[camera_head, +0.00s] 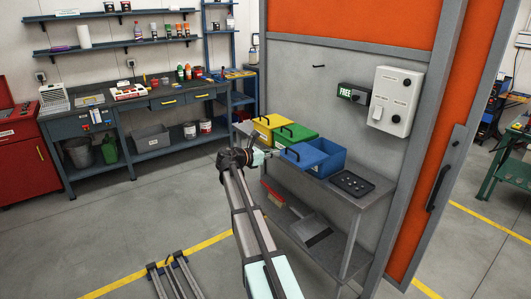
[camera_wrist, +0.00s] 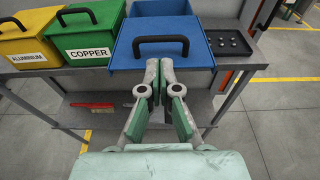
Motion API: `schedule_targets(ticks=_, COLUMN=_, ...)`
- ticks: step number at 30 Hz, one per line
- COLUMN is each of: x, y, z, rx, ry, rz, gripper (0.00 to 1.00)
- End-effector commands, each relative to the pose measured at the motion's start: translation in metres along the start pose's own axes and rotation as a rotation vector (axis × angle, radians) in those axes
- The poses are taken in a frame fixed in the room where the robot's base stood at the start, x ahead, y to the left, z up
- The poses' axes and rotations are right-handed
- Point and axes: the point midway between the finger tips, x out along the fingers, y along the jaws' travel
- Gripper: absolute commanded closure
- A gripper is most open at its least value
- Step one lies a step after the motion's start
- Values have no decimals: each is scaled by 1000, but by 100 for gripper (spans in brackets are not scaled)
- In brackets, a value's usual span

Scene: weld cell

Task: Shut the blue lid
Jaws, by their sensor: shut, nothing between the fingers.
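The blue lid (camera_head: 303,156) with its dark handle sits off the blue bin (camera_head: 329,164), toward my side. The bin's inside shows behind it, so the bin is partly uncovered. In the wrist view the lid (camera_wrist: 135,57) fills the upper middle, its handle (camera_wrist: 161,40) near its centre. I cannot tell whether it is tilted or lies flat. My gripper (camera_wrist: 159,64) is shut and empty, its fingertips at the lid's near edge in the picture; contact cannot be told. In the head view my gripper (camera_head: 270,153) is just left of the lid.
A green bin marked COPPER (camera_wrist: 88,42) and a yellow bin marked ALUMINIUM (camera_wrist: 22,45) stand left of the blue bin, both lidded. A black tray (camera_head: 352,183) lies to its right on the grey bench (camera_head: 375,186). A wall panel stands behind. Open floor lies in front.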

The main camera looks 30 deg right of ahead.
Motion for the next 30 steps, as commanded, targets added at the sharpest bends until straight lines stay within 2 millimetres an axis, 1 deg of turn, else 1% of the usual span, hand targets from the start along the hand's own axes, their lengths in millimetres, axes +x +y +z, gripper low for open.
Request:
schedule_targets(ticks=1, x=11, y=0, z=3, rx=0, ry=0, rz=-2, gripper=100)
schedule_targets(ticks=6, x=40, y=0, z=3, rx=0, ry=0, rz=-3, gripper=100)
schedule_targets(ticks=12, x=62, y=0, z=2, rx=1, ry=0, rz=-1, gripper=100)
schedule_targets(ticks=18, x=69, y=0, z=0, rx=1, ry=0, rz=1, gripper=100)
schedule_targets(ticks=27, x=69, y=0, z=0, rx=1, ry=0, rz=1, gripper=100)
schedule_targets(ticks=30, x=67, y=6, z=0, rx=0, ry=0, rz=10, gripper=100)
